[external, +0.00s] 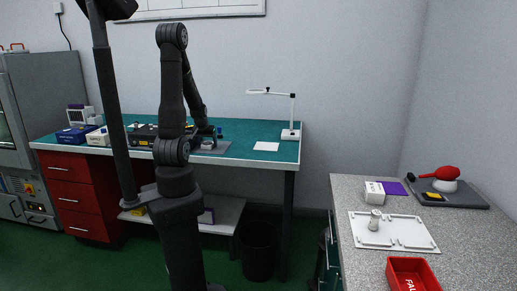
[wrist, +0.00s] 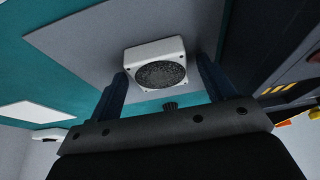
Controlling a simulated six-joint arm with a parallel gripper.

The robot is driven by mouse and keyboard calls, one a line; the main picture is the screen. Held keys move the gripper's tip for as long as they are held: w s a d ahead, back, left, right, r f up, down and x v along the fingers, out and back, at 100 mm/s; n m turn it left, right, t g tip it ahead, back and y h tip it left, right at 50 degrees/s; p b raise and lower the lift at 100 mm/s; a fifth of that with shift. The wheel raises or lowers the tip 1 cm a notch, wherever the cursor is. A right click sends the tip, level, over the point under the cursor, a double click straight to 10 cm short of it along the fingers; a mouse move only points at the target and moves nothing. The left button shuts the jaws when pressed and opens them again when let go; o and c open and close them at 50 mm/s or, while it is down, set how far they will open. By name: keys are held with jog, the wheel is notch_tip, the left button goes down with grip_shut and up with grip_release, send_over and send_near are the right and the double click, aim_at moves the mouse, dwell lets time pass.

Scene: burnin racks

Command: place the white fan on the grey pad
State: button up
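The white fan (wrist: 155,52), a square box with a round dark grille, appears to rest on the grey pad (wrist: 85,42) in the wrist view. In the external view the fan (external: 207,145) is small and partly hidden beneath my gripper (external: 207,134), on the pad (external: 222,149). In the wrist view my gripper (wrist: 161,68) has its two dark blue fingers on either side of the fan. The gripper looks open; contact with the fan cannot be told.
A dark device with yellow stripes (wrist: 280,88) stands close to the right finger. A white sheet (external: 266,146) and a white lamp (external: 291,134) are right of the pad on the green bench. Blue (external: 75,134) and white boxes stand at the left.

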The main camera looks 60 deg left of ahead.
jog(key=shift+r, duration=0.1)
jog(key=v, duration=1.2)
dwell(0.6)
jog(key=shift+x, duration=6.1)
jog(key=shift+r, duration=0.1)
